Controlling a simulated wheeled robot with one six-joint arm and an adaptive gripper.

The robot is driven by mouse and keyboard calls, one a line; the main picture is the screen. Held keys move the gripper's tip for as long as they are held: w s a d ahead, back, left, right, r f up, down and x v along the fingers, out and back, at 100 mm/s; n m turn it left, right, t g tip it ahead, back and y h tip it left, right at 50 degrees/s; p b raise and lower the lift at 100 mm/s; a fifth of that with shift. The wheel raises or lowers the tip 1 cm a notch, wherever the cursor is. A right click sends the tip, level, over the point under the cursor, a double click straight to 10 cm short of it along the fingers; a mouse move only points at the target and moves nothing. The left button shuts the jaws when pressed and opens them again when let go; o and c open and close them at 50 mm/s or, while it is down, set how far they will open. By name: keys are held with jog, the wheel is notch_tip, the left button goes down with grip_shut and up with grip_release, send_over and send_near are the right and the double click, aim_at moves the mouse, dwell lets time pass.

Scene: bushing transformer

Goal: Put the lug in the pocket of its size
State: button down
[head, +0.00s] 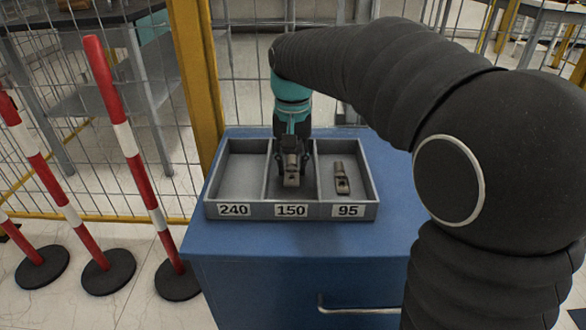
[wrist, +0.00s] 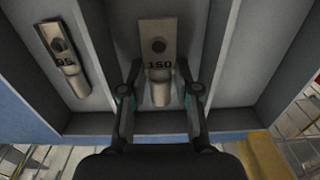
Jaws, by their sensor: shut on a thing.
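A metal lug (wrist: 158,50) marked 150 is between the fingers of my gripper (wrist: 160,92), which is shut on its barrel. In the head view the lug (head: 291,178) is inside or just over the middle compartment, labelled 150 (head: 291,211), of a grey three-part tray (head: 220,210). My gripper (head: 292,165) reaches down into that compartment from above. I cannot tell whether the lug touches the floor there. The left compartment (head: 242,175), labelled 240, is empty.
The tray stands on a blue cabinet (head: 290,265) with a front handle (head: 358,310). A wire fence with a yellow post (head: 196,80) is behind it. Red and white posts (head: 125,130) stand at the left. The cabinet top is otherwise clear.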

aim_at(292, 168)
jog(key=shift+f, duration=0.55)
jog(key=shift+f, duration=0.1)
jog(key=c, duration=0.8)
grip_release()
jog(key=shift+c, duration=0.2)
notch_tip(292, 168, up, 12)
jog(key=p, duration=0.2)
jog(key=s+d+f+t, duration=0.1)
jog(key=s+d, duration=0.2)
jog(key=s, duration=0.1)
jog(key=s+d+f+t, duration=0.1)
jog(key=s+d, duration=0.2)
jog(key=s, duration=0.1)
jog(key=s+d+t, duration=0.1)
jog(key=s+d, duration=0.2)
jog(key=s, duration=0.1)
jog(key=shift+d+f, duration=0.35)
jog(key=shift+f, duration=0.05)
jog(key=s+d+f+t, duration=0.1)
jog(key=s+f, duration=0.2)
jog(key=s+d+f, duration=0.2)
jog(key=s+f, duration=0.1)
jog(key=s+d+f+t, duration=0.1)
jog(key=s+d+f, duration=0.1)
jog(key=s+f, duration=0.1)
jog(key=shift+s+t, duration=0.3)
jog(key=shift+s, duration=0.25)
